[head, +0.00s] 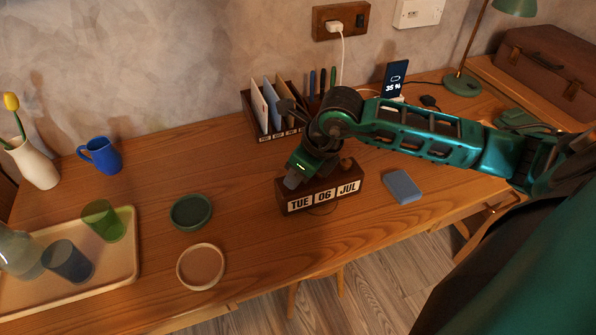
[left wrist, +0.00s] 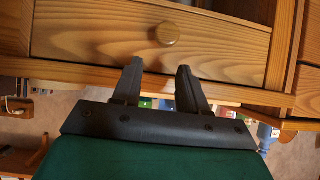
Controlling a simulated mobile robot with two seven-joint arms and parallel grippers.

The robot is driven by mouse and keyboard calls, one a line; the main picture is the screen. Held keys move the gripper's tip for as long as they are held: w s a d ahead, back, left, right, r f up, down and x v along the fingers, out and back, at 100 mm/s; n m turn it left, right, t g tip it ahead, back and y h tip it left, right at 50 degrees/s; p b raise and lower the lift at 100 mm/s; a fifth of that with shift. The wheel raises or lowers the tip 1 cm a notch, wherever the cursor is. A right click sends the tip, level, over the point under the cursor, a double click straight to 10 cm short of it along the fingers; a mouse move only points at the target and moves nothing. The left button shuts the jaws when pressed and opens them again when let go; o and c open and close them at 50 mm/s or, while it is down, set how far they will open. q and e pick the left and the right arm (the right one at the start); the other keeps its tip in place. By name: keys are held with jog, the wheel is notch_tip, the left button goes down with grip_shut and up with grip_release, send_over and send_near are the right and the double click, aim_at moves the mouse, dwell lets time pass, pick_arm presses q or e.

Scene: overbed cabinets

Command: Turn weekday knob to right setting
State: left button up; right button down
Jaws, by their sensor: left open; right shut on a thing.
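A dark wooden perpetual calendar (head: 320,208) stands near the middle of the desk in the head view. Its three windows read TUE, 06 and JUL. My right gripper (head: 294,180) reaches down from above onto the calendar's left end, over the TUE window. It is shut on the weekday knob, which its fingers hide. A round wooden knob (head: 346,163) shows on top at the right end, above JUL. My left gripper (left wrist: 158,82) shows only in the left wrist view, open and empty, its fingers apart in front of a wooden drawer.
A letter holder (head: 268,136) stands behind the calendar and a blue box (head: 402,187) lies to its right. Green (head: 191,211) and pale (head: 201,267) round dishes lie to the left, with a tray (head: 125,272) of glasses beyond. A drawer knob (left wrist: 168,34) is near my left fingers.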

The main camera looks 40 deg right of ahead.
jog(key=c, duration=0.9)
grip_release()
jog(key=shift+r, duration=0.1)
jog(key=v, duration=1.2)
jog(key=shift+s+d+r, duration=0.1)
jog(key=shift+d+r, duration=0.05)
jog(key=shift+r, duration=0.2)
jog(key=shift+s, duration=0.1)
